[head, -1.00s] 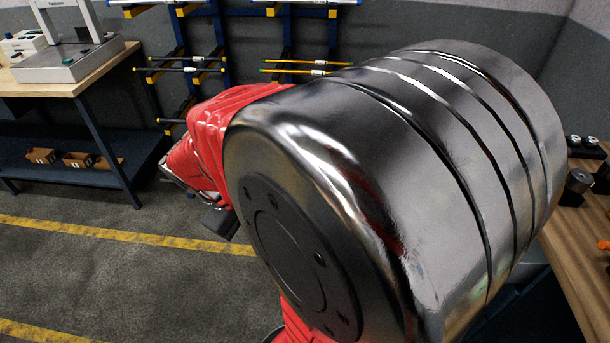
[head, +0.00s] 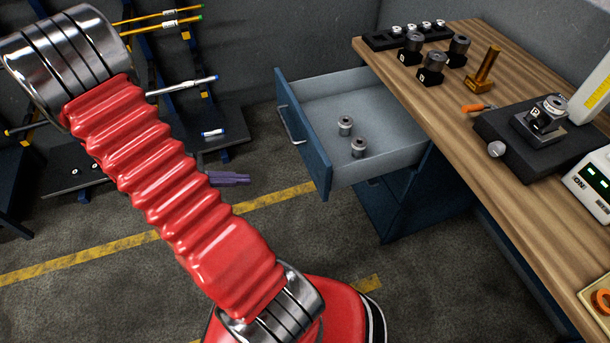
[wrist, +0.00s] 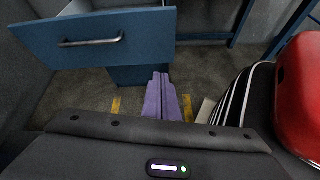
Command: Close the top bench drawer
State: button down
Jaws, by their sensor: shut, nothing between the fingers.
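The top bench drawer (head: 318,148) is pulled well out from under the wooden bench, with a blue front, grey inside and a silver bar handle (head: 290,124). Two small metal cylinders (head: 352,138) stand in it. My gripper shows as purple fingers (head: 228,179) in the head view, left of the drawer front and apart from it. In the wrist view, my purple fingers (wrist: 161,95) are together and empty, below the blue drawer front and its handle (wrist: 92,41). My red arm hides part of the floor.
The wooden bench top (head: 440,90) carries several metal parts on black blocks, a brass-coloured stand (head: 484,68) and a measuring device (head: 540,120). A rack with bars (head: 170,85) stands at the back left. The floor before the drawer is clear, with yellow lines.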

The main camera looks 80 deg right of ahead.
jog(key=s+d+f+n+g+h, duration=0.1)
jog(key=s+d+f+n+g, duration=0.1)
jog(key=s+d+f, duration=0.2)
jog(key=shift+s+d+f, duration=0.15)
jog(key=shift+s+f, duration=0.2)
jog(key=shift+f, duration=0.6)
send_near(317, 174)
jog(key=x, duration=0.5)
jog(key=shift+s+f, duration=0.1)
jog(key=shift+f, duration=0.2)
jog(key=shift+s+d, duration=0.3)
jog(key=shift+s, duration=0.1)
